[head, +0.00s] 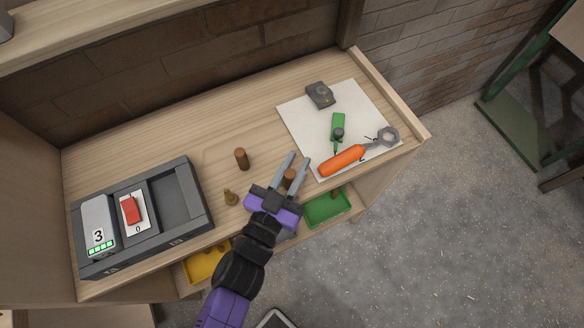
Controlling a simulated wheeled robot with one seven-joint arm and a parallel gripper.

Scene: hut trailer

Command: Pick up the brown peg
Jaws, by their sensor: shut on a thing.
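A short brown peg (289,178) stands between the fingers of my gripper (299,160), over the right-middle part of the wooden bench top. My gripper is shut on this peg, and the fingertips reach a little past it. The purple gripper body hides the peg's lower part. I cannot tell whether the peg touches the bench. A second brown peg (241,158) stands upright on the bench to the left, apart from my gripper.
A small brass piece (231,198) stands left of my gripper. A dark grey tray (181,205) holds a battery-like block and a red switch. A white sheet (298,116) bears an orange-handled tool (342,161), a green piece and a grey block. Yellow and green bins (328,210) sit below.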

